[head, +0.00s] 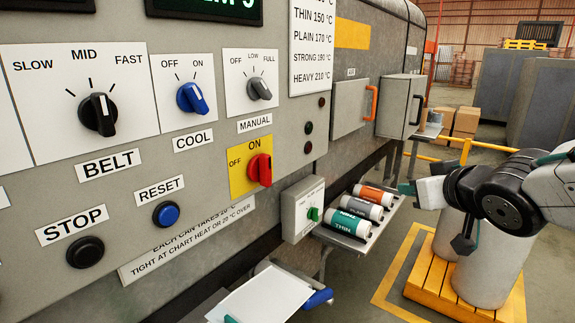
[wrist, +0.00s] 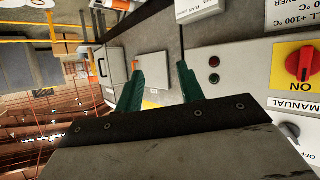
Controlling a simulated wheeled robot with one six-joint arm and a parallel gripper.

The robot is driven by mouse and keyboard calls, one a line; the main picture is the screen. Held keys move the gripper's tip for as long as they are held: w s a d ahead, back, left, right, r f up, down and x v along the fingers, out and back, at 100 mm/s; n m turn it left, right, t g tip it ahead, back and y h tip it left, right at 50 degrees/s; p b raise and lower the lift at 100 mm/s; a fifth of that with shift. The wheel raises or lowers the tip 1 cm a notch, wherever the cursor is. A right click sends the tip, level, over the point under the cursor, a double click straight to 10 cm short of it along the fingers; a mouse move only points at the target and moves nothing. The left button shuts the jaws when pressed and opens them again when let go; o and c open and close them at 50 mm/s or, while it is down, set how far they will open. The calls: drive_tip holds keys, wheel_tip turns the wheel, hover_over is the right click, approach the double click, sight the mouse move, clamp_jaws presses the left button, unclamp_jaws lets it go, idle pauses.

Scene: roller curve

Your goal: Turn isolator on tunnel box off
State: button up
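The isolator is a red rotary knob (head: 260,170) on a yellow plate (head: 238,182) marked OFF at left and ON at top. The knob stands roughly upright, in line with ON. In the wrist view the red knob (wrist: 303,66) is at the right edge, with ON beside it. My gripper (head: 405,188) is right of the panel, well apart from the knob, above the can shelf's far end. In the wrist view its two green fingers (wrist: 158,66) are spread with nothing held between them.
The panel also carries a blue COOL knob (head: 192,97), a grey MANUAL knob (head: 259,88) and a black BELT knob (head: 98,114). Below the isolator, a small box with a green knob (head: 313,214) juts out beside a shelf with cans (head: 346,222). Grey boxes (head: 350,108) protrude farther along.

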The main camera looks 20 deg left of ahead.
drive_tip(key=a+r+n+y, duration=0.1)
drive_tip(key=a+n+y, duration=0.4)
drive_tip(key=a, duration=0.7)
drive_tip(key=n+g+y, duration=0.3)
drive_tip(key=g+y, duration=0.2)
drive_tip(key=y, duration=0.2)
approach(270, 164)
drive_tip(key=a, duration=0.1)
drive_tip(key=x, duration=0.7)
drive_tip(key=shift+w, duration=0.2)
drive_tip(key=shift+w+a, duration=0.15)
drive_tip(key=shift+a, duration=0.25)
clamp_jaws()
